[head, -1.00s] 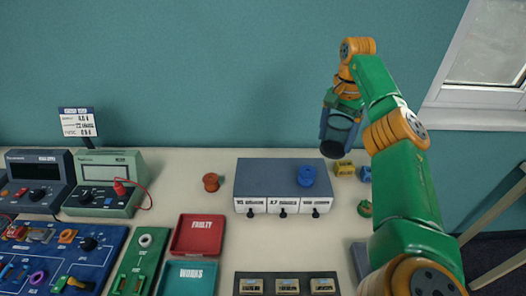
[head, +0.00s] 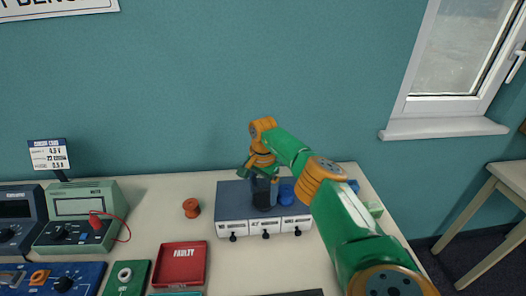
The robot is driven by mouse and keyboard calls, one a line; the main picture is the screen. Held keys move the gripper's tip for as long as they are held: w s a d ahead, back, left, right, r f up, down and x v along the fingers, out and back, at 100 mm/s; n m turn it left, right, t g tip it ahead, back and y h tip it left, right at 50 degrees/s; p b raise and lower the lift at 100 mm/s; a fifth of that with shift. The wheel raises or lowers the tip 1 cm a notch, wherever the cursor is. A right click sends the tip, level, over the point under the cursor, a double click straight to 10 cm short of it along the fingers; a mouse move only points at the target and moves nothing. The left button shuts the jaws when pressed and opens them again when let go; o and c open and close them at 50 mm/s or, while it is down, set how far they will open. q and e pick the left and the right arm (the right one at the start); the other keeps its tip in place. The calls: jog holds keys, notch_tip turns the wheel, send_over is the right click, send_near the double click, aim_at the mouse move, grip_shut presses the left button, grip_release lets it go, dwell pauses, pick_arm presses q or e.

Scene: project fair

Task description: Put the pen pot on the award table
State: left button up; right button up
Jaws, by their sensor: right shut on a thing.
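My right gripper (head: 264,180) is shut on the pen pot (head: 264,197), a dark, roughly cylindrical cup held upright. It appears over the top of the grey drawer unit, beside a blue spool; I cannot tell whether it touches the unit. The gripper's fingers partly hide the pot. A pale table (head: 505,181) stands apart at the right edge, partly cut off; no label shows whether it is the award table. My left gripper is not in view.
The bench (head: 150,252) holds the drawer unit (head: 233,199), a blue spool (head: 287,190), an orange spool (head: 191,208), a red tray (head: 182,263) and a green meter (head: 75,215). A floor gap separates bench and pale table. A window sill (head: 445,128) is above.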

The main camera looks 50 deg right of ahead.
jog(key=o, duration=1.2)
